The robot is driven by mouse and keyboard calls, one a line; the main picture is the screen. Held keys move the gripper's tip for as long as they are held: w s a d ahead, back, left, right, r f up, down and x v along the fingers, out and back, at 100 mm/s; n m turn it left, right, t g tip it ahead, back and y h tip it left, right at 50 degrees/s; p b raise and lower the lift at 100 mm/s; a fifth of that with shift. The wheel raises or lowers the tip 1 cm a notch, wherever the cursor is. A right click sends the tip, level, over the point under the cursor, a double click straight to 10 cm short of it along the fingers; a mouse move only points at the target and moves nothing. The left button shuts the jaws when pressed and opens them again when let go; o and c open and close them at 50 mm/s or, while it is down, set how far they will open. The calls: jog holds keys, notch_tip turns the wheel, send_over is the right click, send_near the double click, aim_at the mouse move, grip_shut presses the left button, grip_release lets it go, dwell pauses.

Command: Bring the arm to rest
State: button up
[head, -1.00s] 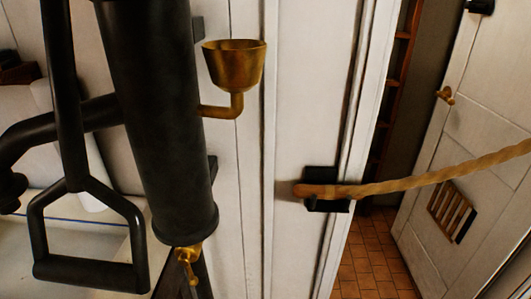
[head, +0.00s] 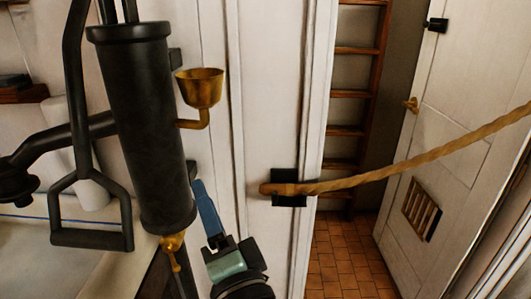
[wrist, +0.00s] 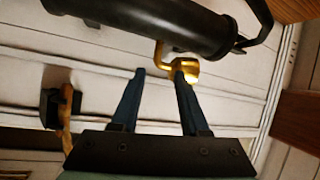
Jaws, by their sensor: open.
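My gripper (head: 200,184) is at the lower middle of the head view, pointing up beside the lower end of the black pump cylinder (head: 145,125). In the wrist view my gripper (wrist: 160,75) shows two blue fingers apart, with nothing held between them. The pump cylinder (wrist: 165,22) crosses the top of that view beyond the fingertips. The brass cup (wrist: 185,72) is partly hidden behind the right finger. Whether a finger touches the cup or pump I cannot tell.
The brass cup (head: 200,88) sticks out right of the pump, with a brass tap (head: 172,248) below. A black handle (head: 92,238) hangs at left. A rope (head: 420,160) runs from a black wall bracket (head: 288,200) across the doorway. A white door (head: 450,130) stands at right.

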jog(key=s+d+r+n+t+h+p, duration=0.1)
jog(key=s+d+r+n+t+h, duration=0.1)
jog(key=r, duration=0.9)
jog(key=s+d+r+n+t+h+p, duration=0.1)
jog(key=s+d+r+n+t+h, duration=0.2)
jog(key=r, duration=0.7)
jog(key=s+d+r+n+t+h+p, duration=0.1)
jog(key=s+d+r+n+t+h, duration=0.2)
jog(key=r, duration=0.8)
jog(key=s+n+t, duration=0.1)
jog(key=s+n, duration=0.1)
jog(key=shift+s+d+r+h, duration=0.15)
jog(key=shift+s+r+h, duration=0.15)
jog(key=shift+s+r, duration=0.05)
jog(key=shift+f, duration=0.15)
